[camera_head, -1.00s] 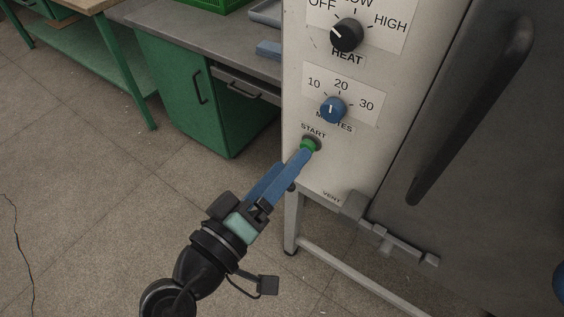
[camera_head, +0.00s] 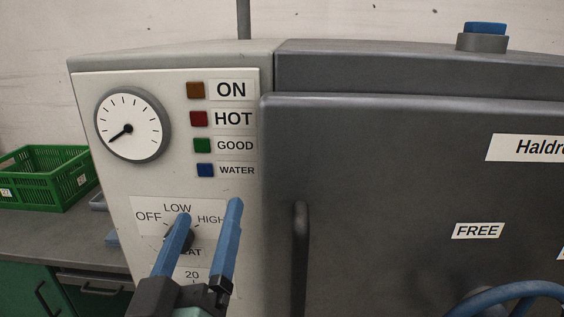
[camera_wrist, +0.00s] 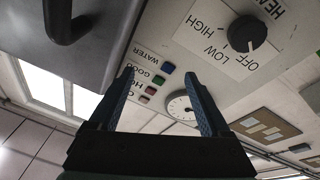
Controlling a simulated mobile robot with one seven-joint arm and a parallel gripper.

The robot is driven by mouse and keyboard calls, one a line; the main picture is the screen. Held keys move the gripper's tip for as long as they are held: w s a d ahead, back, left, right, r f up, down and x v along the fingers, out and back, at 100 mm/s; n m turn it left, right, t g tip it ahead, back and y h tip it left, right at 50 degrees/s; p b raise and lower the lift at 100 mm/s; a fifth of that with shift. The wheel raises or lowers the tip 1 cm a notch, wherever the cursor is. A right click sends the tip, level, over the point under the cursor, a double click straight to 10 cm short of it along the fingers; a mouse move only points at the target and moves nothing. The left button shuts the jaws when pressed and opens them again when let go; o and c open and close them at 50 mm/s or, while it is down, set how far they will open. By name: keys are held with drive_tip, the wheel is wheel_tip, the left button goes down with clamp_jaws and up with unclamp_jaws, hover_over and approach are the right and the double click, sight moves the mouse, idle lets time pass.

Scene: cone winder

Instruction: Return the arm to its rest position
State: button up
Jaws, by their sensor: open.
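My gripper (camera_head: 208,212) is open and empty, its two blue fingers apart and pointing up in front of the pale control panel (camera_head: 90,130). In the head view the fingers partly cover the HEAT dial (camera_head: 178,238) and its label. In the wrist view my gripper (camera_wrist: 159,73) has nothing between its fingers, and the black HEAT dial (camera_wrist: 247,33) stands clear beside them. The START button is not visible in the current head view.
A round gauge (camera_head: 132,126) and several coloured lamps, such as the red HOT lamp (camera_head: 199,119), sit above. The grey door (camera_head: 400,180) with its dark handle (camera_head: 301,250) is close on the right. A green crate (camera_head: 45,178) stands on the bench at left.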

drive_tip(key=s+d+r+m+t+p, duration=0.1)
drive_tip(key=s+d+r+t, duration=0.1)
drive_tip(key=r, duration=0.7)
drive_tip(key=s+d+r+m+t+p, duration=0.2)
drive_tip(key=d+r, duration=0.2)
drive_tip(key=r, duration=0.6)
drive_tip(key=s+d+r+m+t+y+p, duration=0.1)
drive_tip(key=s+d+r+t, duration=0.1)
drive_tip(key=r, duration=0.8)
drive_tip(key=shift+s+d+r+t+p, duration=0.2)
drive_tip(key=shift+s+d+t+p, duration=0.15)
drive_tip(key=shift+s+d, duration=0.25)
drive_tip(key=shift+w+f, duration=0.1)
drive_tip(key=shift+w, duration=0.05)
